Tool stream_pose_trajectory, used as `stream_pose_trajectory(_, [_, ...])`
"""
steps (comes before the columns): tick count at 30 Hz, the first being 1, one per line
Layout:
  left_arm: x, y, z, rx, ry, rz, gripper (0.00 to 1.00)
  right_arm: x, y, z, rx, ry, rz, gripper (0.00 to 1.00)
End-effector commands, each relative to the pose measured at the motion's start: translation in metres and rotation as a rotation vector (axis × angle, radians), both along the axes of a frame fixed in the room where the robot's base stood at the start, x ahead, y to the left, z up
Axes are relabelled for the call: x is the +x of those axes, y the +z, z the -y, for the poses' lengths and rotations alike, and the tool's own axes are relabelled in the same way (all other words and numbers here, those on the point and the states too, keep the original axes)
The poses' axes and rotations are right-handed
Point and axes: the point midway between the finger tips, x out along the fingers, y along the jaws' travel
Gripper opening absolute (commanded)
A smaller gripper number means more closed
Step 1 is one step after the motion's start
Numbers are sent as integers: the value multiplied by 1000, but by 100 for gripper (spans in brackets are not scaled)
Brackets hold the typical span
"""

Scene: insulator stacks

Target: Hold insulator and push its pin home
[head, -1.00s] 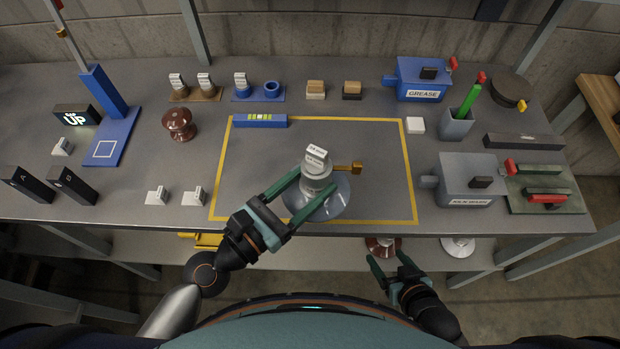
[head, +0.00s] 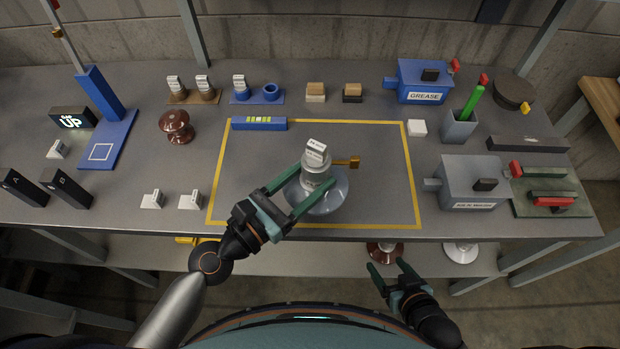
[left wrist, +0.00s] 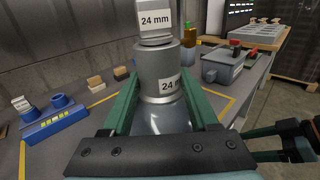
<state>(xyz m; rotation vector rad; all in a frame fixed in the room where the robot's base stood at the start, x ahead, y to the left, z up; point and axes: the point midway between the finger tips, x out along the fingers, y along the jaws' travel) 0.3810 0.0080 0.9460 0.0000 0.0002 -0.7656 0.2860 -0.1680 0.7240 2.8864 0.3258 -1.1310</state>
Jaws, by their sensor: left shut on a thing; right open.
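The grey insulator (head: 322,198) stands upright inside the yellow outline, with a wide glassy disc below and a metal cap on top. Its cap (left wrist: 161,70) and a block above it carry "24 mm" labels in the left wrist view. The brass pin (head: 348,162) sticks out from the right side of the cap; how deep it sits I cannot tell. My left gripper (head: 292,200) is shut on the insulator, its fingers on either side of the cap (left wrist: 165,105). My right gripper (head: 387,270) is open and empty, in front of the table's front edge.
A blue level block (head: 259,123) lies on the outline's back edge. A grey box (head: 470,184), a blue grease box (head: 424,82) and a cup with a green tool (head: 458,126) stand to the right. The outlined area (head: 250,175) is otherwise clear. More insulators (head: 384,252) show below the table edge.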

Motion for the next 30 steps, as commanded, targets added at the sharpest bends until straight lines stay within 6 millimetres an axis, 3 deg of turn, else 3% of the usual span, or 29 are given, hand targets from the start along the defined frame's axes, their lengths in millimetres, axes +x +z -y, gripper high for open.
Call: stream_pose_trajectory(30, [34,-27,-1,-6,2,6,0,0,-26,0,-1,1,0,74])
